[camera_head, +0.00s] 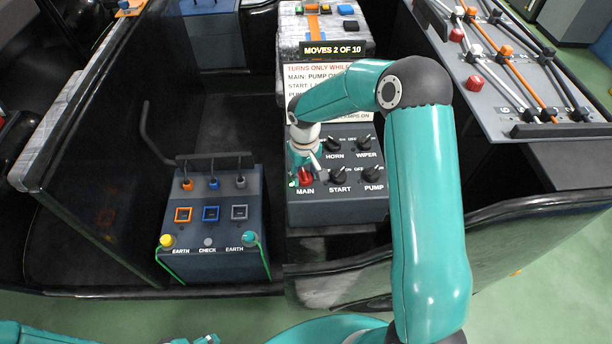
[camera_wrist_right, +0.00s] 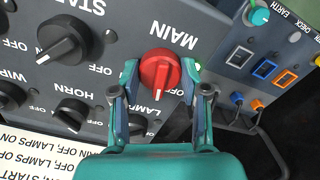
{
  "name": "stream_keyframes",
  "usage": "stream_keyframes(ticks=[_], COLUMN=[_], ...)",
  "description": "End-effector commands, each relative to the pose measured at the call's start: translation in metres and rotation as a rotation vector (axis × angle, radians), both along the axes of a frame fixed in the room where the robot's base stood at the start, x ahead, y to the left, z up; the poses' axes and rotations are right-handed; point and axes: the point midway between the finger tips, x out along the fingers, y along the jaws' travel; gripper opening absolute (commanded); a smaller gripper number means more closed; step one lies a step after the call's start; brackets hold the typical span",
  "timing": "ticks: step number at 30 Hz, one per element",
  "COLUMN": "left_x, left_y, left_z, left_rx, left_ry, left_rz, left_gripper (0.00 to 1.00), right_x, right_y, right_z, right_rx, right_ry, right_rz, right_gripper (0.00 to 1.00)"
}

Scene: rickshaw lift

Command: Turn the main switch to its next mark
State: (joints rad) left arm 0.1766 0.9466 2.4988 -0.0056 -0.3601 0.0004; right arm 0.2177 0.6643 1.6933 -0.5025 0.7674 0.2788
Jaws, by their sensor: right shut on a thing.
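The main switch is a red knob (camera_wrist_right: 160,72) on a dark panel, with the word MAIN beside it in the wrist view. It also shows in the head view as a small red knob (camera_head: 306,179), partly covered by my gripper. My right gripper (camera_head: 302,178) reaches down to it from above. In the wrist view my right gripper (camera_wrist_right: 160,88) has one finger on each side of the knob and is shut on it. My left arm shows only as teal parts (camera_head: 203,340) at the bottom edge; its finger opening is not clear.
Black knobs START (camera_head: 338,175), PUMP (camera_head: 372,173), HORN (camera_head: 333,145) and WIPER (camera_head: 364,143) sit close by. A sign (camera_head: 331,50) reads MOVES 2 OF 10. A box (camera_head: 213,252) with several coloured sockets stands left. A lever board (camera_head: 500,75) is at the upper right.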

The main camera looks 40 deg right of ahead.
Motion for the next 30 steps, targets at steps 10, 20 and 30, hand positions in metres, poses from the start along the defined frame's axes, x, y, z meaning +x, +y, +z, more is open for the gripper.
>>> stream_keyframes(ticks=[10, 20, 30], left_x=[0.0000, 0.0000, 0.0000], left_y=[0.0000, 0.0000, 0.0000], left_z=[-0.0087, -0.0109, -0.0113], left_rx=[0.000, 0.000, 0.000], left_ry=[0.000, 0.000, 0.000], left_rz=[0.000, 0.000, 0.000], left_gripper=[0.70, 0.70, 0.70], right_x=[-0.0046, -0.0049, -0.0052], right_y=[0.0003, 0.0002, 0.0001], right_z=[-0.0033, -0.0030, -0.0031], right_rx=[0.003, 0.005, 0.006], right_ry=[0.015, 0.017, 0.016], right_rz=[0.316, 0.517, 0.581], right_gripper=[0.10, 0.10, 0.10])
